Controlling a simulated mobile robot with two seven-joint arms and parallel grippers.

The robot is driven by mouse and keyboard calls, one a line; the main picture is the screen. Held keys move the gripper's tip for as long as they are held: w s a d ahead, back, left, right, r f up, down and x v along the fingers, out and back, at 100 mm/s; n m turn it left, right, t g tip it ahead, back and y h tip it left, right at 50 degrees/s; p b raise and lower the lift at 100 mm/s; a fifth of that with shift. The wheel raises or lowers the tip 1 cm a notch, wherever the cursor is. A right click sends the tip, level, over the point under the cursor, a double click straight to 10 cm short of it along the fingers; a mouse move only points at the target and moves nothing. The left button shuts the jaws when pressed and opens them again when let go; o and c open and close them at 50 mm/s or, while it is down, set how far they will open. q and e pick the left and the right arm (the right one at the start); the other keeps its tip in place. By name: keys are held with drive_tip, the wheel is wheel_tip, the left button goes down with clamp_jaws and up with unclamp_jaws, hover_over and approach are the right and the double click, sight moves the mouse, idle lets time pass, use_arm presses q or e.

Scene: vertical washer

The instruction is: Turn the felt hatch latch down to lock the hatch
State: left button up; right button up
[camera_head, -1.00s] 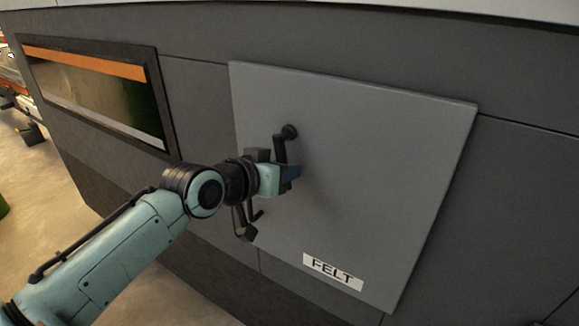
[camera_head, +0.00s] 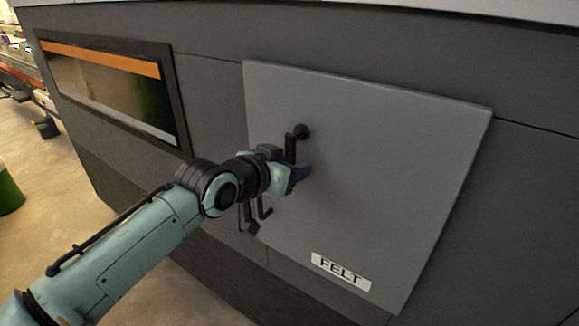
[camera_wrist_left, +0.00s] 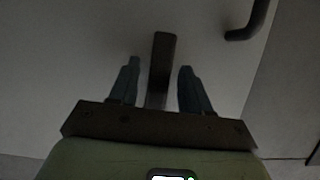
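The felt hatch (camera_head: 390,170) is a grey panel with a white FELT label (camera_head: 341,271), lying against the dark machine wall. The lever's lower part is hidden by my left gripper (camera_head: 304,174), which is at the latch just below the knob. In the left wrist view a dark bar (camera_wrist_left: 160,70), which looks like the latch lever, stands between my two fingers (camera_wrist_left: 157,85). Gaps show on both sides of it. My right gripper is not in view.
A dark bent bar (camera_head: 264,209) shows below my left wrist; another bent bar (camera_wrist_left: 252,20) shows at upper right in the wrist view. A window with an orange strip (camera_head: 100,58) is left of the hatch. A green bin (camera_head: 8,190) stands on the floor at far left.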

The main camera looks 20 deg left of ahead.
use_arm(q)
drive_tip(key=shift+s, duration=0.1)
drive_tip(key=b+v, duration=0.1)
drive_tip(key=v, duration=1.2)
drive_tip(key=shift+a, duration=0.1)
